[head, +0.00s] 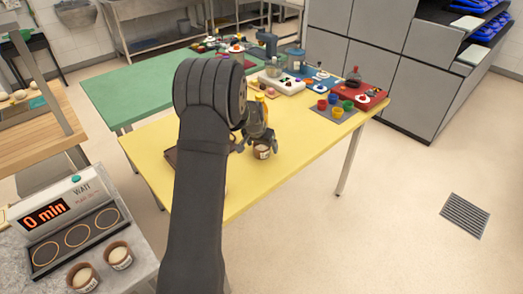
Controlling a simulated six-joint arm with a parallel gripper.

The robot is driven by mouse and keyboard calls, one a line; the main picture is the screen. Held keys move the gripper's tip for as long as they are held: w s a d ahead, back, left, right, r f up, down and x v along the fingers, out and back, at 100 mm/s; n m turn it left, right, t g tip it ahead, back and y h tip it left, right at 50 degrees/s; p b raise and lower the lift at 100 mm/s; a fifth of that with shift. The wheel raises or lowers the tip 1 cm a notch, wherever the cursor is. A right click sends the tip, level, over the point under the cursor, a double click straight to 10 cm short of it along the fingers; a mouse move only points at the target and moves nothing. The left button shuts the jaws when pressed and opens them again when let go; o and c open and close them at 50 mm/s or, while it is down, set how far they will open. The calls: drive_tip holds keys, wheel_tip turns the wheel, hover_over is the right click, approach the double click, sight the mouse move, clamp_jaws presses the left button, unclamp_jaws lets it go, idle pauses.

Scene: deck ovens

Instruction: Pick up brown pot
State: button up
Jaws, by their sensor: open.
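A small brown pot (263,153) with a pale top stands on the yellow table (310,140), near its front edge. My gripper (258,147) is open and points down right over this pot, with its fingers spread to either side of the rim. I cannot tell whether the fingers touch it. Two more brown pots with pale contents stand at the lower left, one (118,256) on the grey counter beside the timer unit and the other (83,278) nearer the front. My arm hides part of the yellow table.
A timer unit (75,205) reading "0 min" with three ring spots stands on the grey counter. Coloured cups (335,105), a red tray (375,98) and other goods fill the yellow table's far end. A green table (130,88) adjoins behind.

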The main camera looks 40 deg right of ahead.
drive_tip(key=shift+w+d+f, duration=0.1)
drive_tip(key=shift+d+f, duration=0.05)
drive_tip(key=shift+f, duration=0.15)
drive_tip(key=shift+c, duration=0.2)
drive_tip(key=c, duration=1.2)
drive_tip(key=shift+o, duration=0.2)
